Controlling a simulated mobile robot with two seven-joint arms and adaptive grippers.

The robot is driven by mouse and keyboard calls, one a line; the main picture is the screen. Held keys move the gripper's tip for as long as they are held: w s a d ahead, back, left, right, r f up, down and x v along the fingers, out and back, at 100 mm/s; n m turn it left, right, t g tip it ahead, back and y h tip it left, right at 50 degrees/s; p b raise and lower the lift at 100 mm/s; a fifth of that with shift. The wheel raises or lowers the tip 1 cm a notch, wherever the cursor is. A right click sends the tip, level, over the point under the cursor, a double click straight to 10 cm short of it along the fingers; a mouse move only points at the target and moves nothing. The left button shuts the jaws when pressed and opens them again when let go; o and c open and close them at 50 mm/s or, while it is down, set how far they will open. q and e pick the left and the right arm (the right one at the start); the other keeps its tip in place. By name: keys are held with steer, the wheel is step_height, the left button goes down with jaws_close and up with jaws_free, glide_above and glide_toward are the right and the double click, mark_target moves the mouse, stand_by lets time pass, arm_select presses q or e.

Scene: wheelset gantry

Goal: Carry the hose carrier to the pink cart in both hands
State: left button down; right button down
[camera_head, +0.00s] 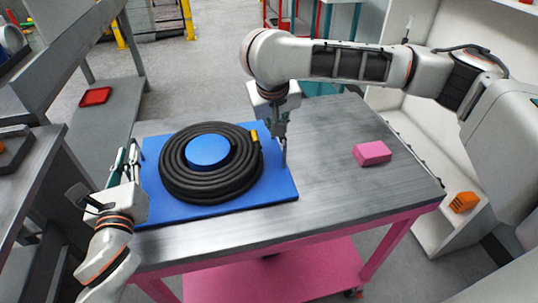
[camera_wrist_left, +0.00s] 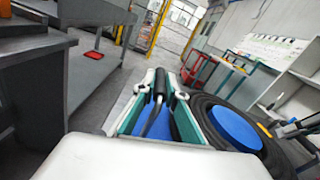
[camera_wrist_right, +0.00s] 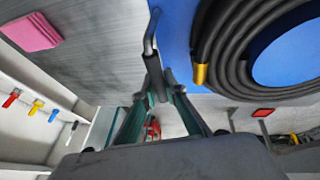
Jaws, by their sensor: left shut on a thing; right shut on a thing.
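The hose carrier is a blue board (camera_head: 225,207) with a coiled black hose (camera_head: 185,190) around a blue hub (camera_head: 208,150). It lies flat over the left part of the pink cart's grey top (camera_head: 330,215); I cannot tell whether it touches. My left gripper (camera_head: 128,165) is shut on the carrier's left handle, a dark bar that shows in the left wrist view (camera_wrist_left: 158,84). My right gripper (camera_head: 281,140) is shut on the right handle, which shows in the right wrist view (camera_wrist_right: 152,60). The hose has a yellow end (camera_head: 254,136) near the right handle.
A pink block (camera_head: 372,153) lies on the cart top, right of the carrier. Grey shelving and a bench with a red tray (camera_head: 95,96) stand at the left. White shelving with an orange block (camera_head: 464,202) stands at the right. The cart top's right part is otherwise clear.

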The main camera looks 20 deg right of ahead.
arm_select(q)
steer(key=c, duration=2.1)
jaws_free()
steer(key=shift+w+a+f, duration=0.1)
steer(key=shift+a, duration=0.15)
arm_select(e)
steer(key=c, duration=2.1)
jaws_free()
steer(key=shift+d+f, duration=0.1)
steer(key=shift+d, duration=0.1)
steer(key=shift+c, duration=0.2)
arm_select(q)
steer(key=shift+o, duration=0.3)
steer(key=shift+d, duration=0.1)
arm_select(e)
steer(key=shift+o, duration=0.3)
steer(key=shift+a, duration=0.1)
arm_select(q)
steer(key=shift+s, duration=0.3)
steer(key=s, duration=1)
steer(key=shift+s+a, duration=0.4)
steer(key=shift+s, duration=0.4)
arm_select(e)
steer(key=shift+s+a+r, duration=0.1)
steer(key=shift+r, duration=0.1)
steer(key=v, duration=1.1)
steer(key=shift+r, duration=0.3)
steer(key=shift+s, duration=0.1)
